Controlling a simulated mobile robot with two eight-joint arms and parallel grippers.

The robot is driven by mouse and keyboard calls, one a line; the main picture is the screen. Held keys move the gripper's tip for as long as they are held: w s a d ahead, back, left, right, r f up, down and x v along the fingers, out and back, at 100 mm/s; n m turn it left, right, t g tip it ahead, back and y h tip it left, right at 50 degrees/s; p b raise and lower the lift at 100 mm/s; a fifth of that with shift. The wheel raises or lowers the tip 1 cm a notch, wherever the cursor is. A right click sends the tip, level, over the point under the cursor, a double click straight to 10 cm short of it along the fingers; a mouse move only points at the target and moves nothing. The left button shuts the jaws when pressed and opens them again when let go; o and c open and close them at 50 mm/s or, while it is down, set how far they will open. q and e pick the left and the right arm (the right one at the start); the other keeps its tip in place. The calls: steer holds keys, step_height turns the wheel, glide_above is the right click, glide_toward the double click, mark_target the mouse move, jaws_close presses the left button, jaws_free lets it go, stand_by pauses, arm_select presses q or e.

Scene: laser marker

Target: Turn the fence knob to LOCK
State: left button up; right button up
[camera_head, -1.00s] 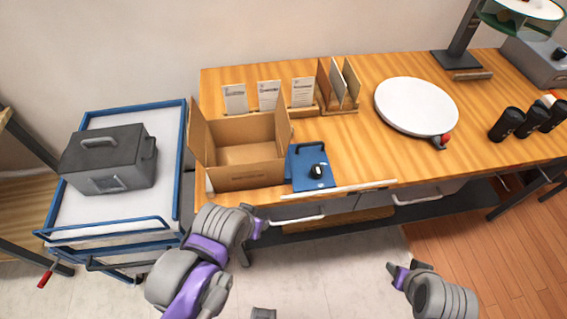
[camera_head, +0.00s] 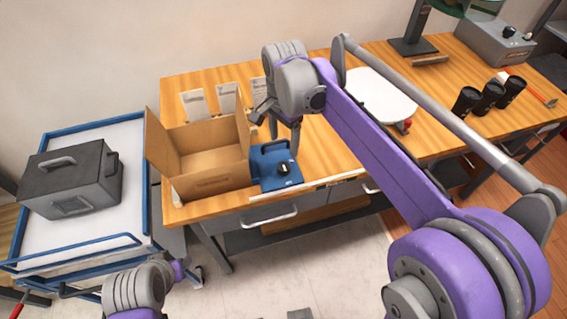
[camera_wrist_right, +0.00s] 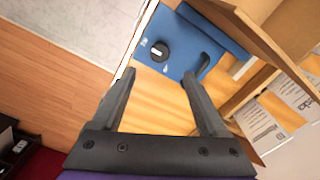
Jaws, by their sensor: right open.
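The fence knob (camera_head: 283,168) is a small black dial with a light mark, on top of the blue fence block (camera_head: 268,184) at the bench's front edge. In the right wrist view the knob (camera_wrist_right: 159,52) lies ahead of the fingertips, with small white symbols beside it on the blue face; I cannot tell which setting it points to. My right gripper (camera_head: 276,135) is over the bench behind the block. In the wrist view, its fingers (camera_wrist_right: 159,74) are apart, empty, and clear of the knob. My left arm shows at the bottom left; its fingers are out of frame.
An open cardboard box (camera_head: 208,184) stands directly left of the block. Upright cards (camera_head: 228,98) stand behind. A grey case (camera_head: 72,180) sits on the blue-edged cart (camera_head: 110,232).

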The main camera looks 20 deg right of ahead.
mark_target(284, 166)
step_height(284, 166, down, 11)
steer(key=shift+r+b, duration=0.2)
steer(key=shift+b, duration=0.1)
jaws_close()
stand_by(0.5)
